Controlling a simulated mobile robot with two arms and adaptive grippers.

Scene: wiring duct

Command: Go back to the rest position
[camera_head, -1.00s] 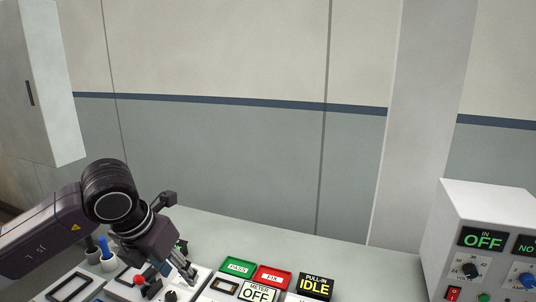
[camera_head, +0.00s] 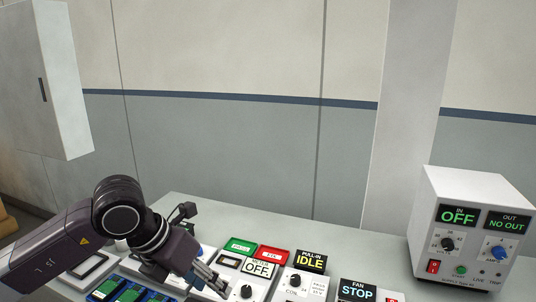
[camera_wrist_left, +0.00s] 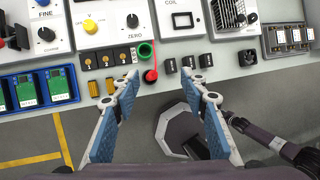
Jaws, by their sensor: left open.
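My left gripper (camera_head: 216,284) reaches in from the left in the head view, over the front left of the bench. In the left wrist view its two blue-padded fingers (camera_wrist_left: 164,95) are spread apart with nothing between them. Beyond the fingertips are a red plug (camera_wrist_left: 151,75) and a green socket (camera_wrist_left: 145,50) at the bench's front edge. My right gripper does not show in the head view.
A white supply box (camera_head: 470,185) reading IN OFF and NO OUT stands at the right. A green PASS tray (camera_head: 240,246), a red tray (camera_head: 272,254) and METER OFF, IDLE and STOP displays line the bench. Green boards (camera_wrist_left: 62,84) sit in blue holders. The bench's back strip is clear.

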